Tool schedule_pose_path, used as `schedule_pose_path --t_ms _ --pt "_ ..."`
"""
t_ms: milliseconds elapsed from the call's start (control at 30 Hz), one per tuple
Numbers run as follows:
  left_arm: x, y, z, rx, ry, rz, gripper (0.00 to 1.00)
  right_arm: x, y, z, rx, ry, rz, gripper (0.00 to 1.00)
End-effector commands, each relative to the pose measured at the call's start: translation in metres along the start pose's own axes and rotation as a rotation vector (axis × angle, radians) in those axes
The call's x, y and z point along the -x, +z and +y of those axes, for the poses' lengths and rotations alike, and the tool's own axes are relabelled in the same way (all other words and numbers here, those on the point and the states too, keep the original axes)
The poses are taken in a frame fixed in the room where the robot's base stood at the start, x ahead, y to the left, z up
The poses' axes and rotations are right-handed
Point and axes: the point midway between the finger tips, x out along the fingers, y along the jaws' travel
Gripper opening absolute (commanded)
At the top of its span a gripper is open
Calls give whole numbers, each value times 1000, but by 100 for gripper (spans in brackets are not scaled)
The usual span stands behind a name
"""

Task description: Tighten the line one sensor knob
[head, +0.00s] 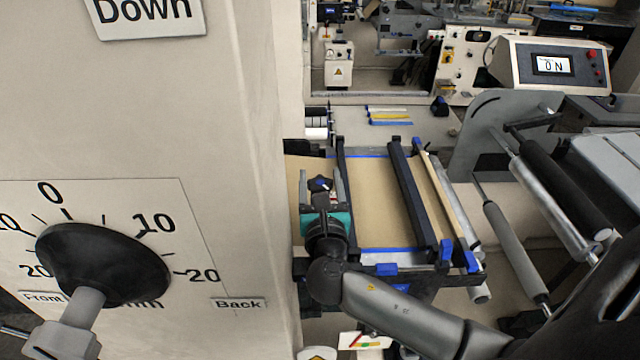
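A small dark knob with a blue mark (320,184) sits at the left side of the brown web table, near the beige machine column. I cannot read a label that names it as the line one sensor knob. My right gripper (322,183) reaches it from below, its arm coming in from the lower right. Its two grey fingers stand apart, one on each side of the knob, with a small gap seeming to show. The gripper body hides what lies below the knob.
The beige column (230,100) stands close on the left, with a large black dial knob (100,262) on its face. Dark bars (412,200) cross the brown web (375,200).

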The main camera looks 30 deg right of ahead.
Motion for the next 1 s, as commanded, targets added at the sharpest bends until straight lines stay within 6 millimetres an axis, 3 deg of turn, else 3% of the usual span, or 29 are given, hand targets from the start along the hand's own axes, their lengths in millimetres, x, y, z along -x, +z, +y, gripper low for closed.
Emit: schedule_pose_path --t_ms 33,200,567,767,1000 --pt "0 0 0 0 0 0 52 0 -1 0 0 1 2 72" --pt "0 0 0 0 0 0 52 1 -4 0 2 2 9 91" --pt "-1 0 0 0 0 0 52 9 -8 1 3 4 16 91" --pt "-7 0 0 0 1 0 52 41 -9 1 2 6 18 91" --pt "-17 1 1 0 0 0 52 95 -8 0 2 4 18 91"
